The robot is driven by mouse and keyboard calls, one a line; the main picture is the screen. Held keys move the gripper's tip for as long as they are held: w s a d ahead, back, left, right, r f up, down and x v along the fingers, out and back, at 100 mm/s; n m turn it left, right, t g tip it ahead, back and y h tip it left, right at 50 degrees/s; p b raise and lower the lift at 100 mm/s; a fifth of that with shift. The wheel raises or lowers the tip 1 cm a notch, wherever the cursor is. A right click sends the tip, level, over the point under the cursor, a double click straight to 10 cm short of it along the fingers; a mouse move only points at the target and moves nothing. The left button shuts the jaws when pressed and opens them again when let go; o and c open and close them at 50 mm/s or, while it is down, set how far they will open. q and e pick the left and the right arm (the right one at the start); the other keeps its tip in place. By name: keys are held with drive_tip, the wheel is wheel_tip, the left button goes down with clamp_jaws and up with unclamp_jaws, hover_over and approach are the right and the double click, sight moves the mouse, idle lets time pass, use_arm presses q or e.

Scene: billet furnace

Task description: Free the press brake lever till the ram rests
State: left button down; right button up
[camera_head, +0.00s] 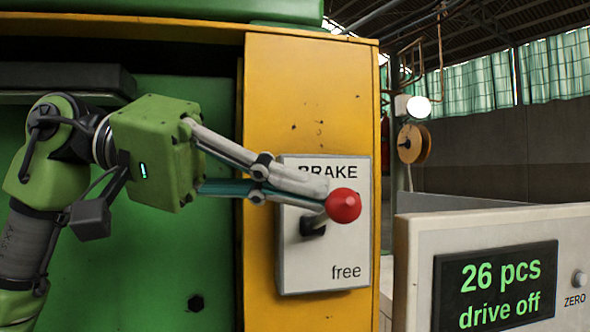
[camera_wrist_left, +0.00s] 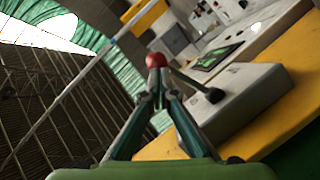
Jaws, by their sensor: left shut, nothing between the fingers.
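The brake lever has a red ball knob (camera_head: 342,205) and a short shaft running from a dark pivot (camera_head: 313,226) on a pale plate (camera_head: 318,268). The plate reads BRAKE at the top and "free" at its lower right. The lever sticks out toward the right, about mid-height on the plate. My left gripper (camera_head: 326,188) is shut and empty, its tips close above and left of the knob. In the left wrist view the knob (camera_wrist_left: 156,60) shows just beyond the closed fingertips (camera_wrist_left: 157,88); I cannot tell whether they touch. The ram is not identifiable. My right gripper is not in view.
The plate is fixed to a yellow press column (camera_head: 310,95) beside a green panel (camera_head: 215,265). A grey console (camera_head: 414,285) at right has a display (camera_head: 495,287) reading "26 pcs drive off" and a ZERO button (camera_head: 579,279). Space below the gripper is clear.

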use_arm(q)
drive_tip(key=shift+s+d+f+m+t, duration=0.15)
drive_tip(key=shift+s+f+m+t, duration=0.2)
drive_tip(key=shift+f+m, duration=0.35)
drive_tip(key=shift+m+t+y, duration=0.25)
drive_tip(key=shift+m+y, duration=0.25)
drive_tip(key=shift+m, duration=0.2)
drive_tip(key=f, duration=0.1)
drive_tip(key=f+b, duration=0.1)
drive_tip(key=f, duration=0.1)
drive_tip(key=f+b, duration=0.1)
drive_tip(key=f, duration=0.1)
drive_tip(key=shift+s, duration=0.35)
drive_tip(key=shift+r, duration=0.15)
drive_tip(key=shift+d+r+p, duration=0.15)
drive_tip(key=shift+r+p, duration=0.4)
drive_tip(key=shift+r, duration=0.2)
